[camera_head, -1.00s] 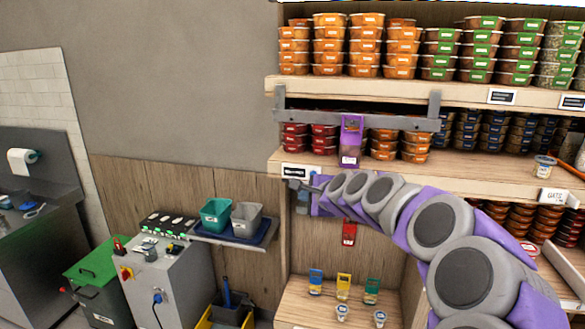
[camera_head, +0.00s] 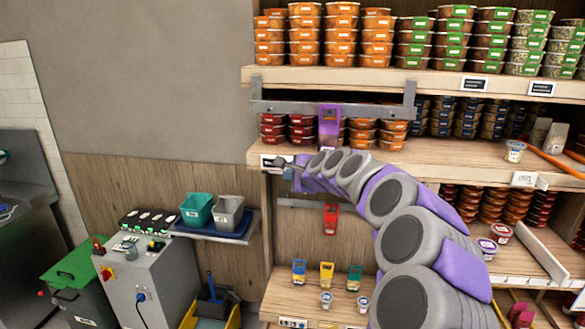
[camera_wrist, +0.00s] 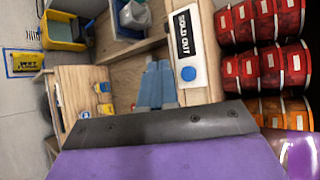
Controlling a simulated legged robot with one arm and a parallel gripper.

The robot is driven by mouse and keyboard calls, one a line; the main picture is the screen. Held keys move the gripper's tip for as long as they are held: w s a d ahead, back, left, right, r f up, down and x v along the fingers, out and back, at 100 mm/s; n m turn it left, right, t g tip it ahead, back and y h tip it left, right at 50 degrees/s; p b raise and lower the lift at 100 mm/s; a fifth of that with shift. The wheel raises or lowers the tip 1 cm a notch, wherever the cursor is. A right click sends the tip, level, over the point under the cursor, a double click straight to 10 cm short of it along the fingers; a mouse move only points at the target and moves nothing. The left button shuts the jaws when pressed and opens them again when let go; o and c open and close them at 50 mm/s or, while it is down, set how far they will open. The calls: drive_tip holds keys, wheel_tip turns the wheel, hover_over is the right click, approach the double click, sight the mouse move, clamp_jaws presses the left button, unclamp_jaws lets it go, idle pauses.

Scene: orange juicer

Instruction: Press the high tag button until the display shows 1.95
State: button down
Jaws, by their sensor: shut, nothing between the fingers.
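The price tag (camera_head: 277,161) sits on the left end of the middle shelf's front edge. In the wrist view the tag (camera_wrist: 181,22) appears sideways, with a display reading "SOLD OUT" and a round blue button (camera_wrist: 188,73) at one end. My gripper (camera_head: 285,165) is in front of the tag in the head view and covers part of it. In the wrist view its blue-grey fingers (camera_wrist: 157,84) are shut and empty, beside the button in the picture. I cannot tell whether they touch the tag.
A grey rail (camera_head: 335,112) with a purple hanging scoop (camera_head: 329,127) crosses above the tag. Stacked red tubs (camera_wrist: 262,75) fill the shelf behind. Lower on the left, a teal bin (camera_head: 196,209) and grey bin (camera_head: 228,212) stand on a side ledge.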

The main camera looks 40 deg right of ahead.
drive_tip(key=w+d, duration=0.2)
drive_tip(key=shift+w+d+p, duration=0.2)
drive_tip(key=shift+d+p, duration=0.1)
drive_tip(key=shift+d+r, duration=0.15)
idle(1.9)
drive_tip(key=shift+w+d+p, duration=0.15)
drive_tip(key=shift+w+p, duration=0.05)
drive_tip(key=shift+p, duration=0.1)
